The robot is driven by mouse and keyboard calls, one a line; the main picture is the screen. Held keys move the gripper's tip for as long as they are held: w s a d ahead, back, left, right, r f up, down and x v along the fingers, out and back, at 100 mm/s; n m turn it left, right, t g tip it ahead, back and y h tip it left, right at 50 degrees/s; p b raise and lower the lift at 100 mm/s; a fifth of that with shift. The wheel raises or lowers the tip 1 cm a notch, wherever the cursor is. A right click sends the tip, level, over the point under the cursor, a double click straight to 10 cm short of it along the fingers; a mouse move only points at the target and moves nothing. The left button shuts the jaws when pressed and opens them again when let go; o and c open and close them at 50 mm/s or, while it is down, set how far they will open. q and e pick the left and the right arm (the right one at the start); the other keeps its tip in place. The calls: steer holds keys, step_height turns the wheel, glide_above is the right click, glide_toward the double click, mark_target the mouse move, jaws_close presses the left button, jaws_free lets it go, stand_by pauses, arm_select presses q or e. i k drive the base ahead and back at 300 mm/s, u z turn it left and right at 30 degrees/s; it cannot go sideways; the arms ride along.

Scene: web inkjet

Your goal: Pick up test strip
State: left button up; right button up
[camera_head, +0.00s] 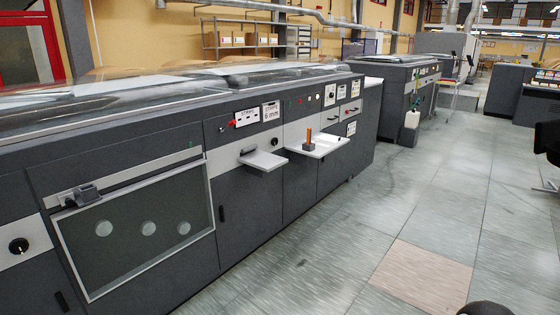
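I cannot make out a test strip for certain. A small white shelf (262,161) sticks out from the front of the long dark grey machine (240,190), and its top looks bare. To its right is a larger white shelf (325,147). A small upright orange-brown object (309,138) with a dark base stands on it, and I cannot tell what it is. Neither of my grippers can be made out in the head view.
The machine's glossy covers run along its top. A framed window panel (140,228) is at its left front. A second machine (408,90) stands beyond, with a white container (412,119) at its side. The tiled floor (440,215) to the right is open. A dark rounded shape cuts the bottom edge.

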mark_target(316, 142)
steer(key=z, duration=0.15)
steer(key=i, duration=2.6)
steer(key=z, duration=1.7)
steer(key=i, duration=3.4)
steer(key=u, duration=0.05)
